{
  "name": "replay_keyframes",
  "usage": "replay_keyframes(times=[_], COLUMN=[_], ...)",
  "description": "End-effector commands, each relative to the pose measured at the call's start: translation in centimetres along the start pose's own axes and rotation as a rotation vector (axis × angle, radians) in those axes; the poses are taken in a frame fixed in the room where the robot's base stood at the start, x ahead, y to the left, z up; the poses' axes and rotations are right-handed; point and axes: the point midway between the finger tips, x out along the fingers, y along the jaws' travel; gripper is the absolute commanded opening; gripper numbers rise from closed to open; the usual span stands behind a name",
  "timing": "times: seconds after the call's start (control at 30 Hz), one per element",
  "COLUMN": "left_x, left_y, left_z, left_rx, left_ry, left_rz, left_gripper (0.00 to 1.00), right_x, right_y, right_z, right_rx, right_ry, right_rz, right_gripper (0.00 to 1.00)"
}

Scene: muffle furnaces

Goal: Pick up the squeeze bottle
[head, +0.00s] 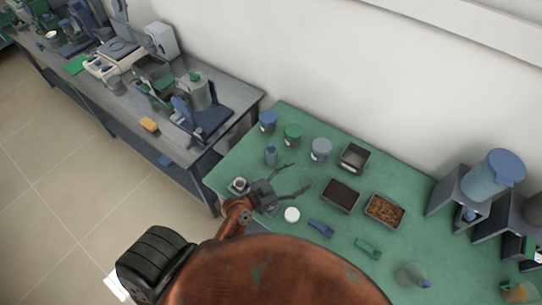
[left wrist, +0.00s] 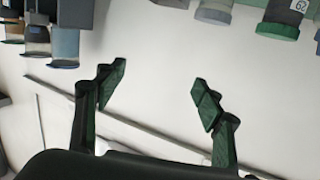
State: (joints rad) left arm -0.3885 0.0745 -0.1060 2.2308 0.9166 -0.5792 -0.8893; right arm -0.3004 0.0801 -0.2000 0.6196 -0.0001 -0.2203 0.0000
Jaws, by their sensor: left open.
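A small blue bottle (head: 270,156) with a narrow top, which looks like the squeeze bottle, stands upright on the green tabletop (head: 240,160) near its left edge. My left gripper (head: 298,177) is open and empty, just in front of the bottle and to its right, with its fingers spread toward the back right. The bottle is outside the jaws. In the left wrist view my open left gripper (left wrist: 158,84) has only pale wall between its fingers. I cannot make out the bottle for sure there. My right gripper is not in view.
Lidded jars (head: 292,134) stand behind the bottle. A dark-filled tray (head: 341,195) and a brown-filled tray (head: 385,210) lie to the right. A white round lid (head: 292,214) and a blue item (head: 321,228) lie in front. A grey bench (head: 180,130) stands at left.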

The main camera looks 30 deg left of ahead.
Motion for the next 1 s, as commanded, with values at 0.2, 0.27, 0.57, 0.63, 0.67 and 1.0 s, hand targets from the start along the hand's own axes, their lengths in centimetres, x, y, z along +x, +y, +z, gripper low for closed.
replay_keyframes(times=[0.2,0.27,0.57,0.63,0.67,1.0], left_x=[2.6,2.5,1.3,1.2,1.1,2.1], left_y=[-8.4,-11.1,-16.3,-15.8,-15.6,-16.8], left_z=[-5.5,-4.8,7.3,9.5,10.2,13.2], left_rx=[-0.04,-0.074,-0.27,-0.296,-0.304,-0.327], left_ry=[0.341,0.347,-0.059,-0.156,-0.19,-0.287], left_rz=[-0.403,-0.548,-1.018,-1.045,-1.052,-1.065], left_gripper=[0.63,0.63,0.63,0.63,0.63,0.63], right_x=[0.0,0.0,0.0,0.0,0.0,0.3], right_y=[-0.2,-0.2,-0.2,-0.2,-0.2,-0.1], right_z=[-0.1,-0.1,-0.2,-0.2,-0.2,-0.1], right_rx=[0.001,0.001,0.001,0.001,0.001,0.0], right_ry=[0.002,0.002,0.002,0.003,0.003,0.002], right_rz=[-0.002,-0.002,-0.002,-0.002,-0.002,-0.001], right_gripper=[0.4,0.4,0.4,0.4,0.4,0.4])
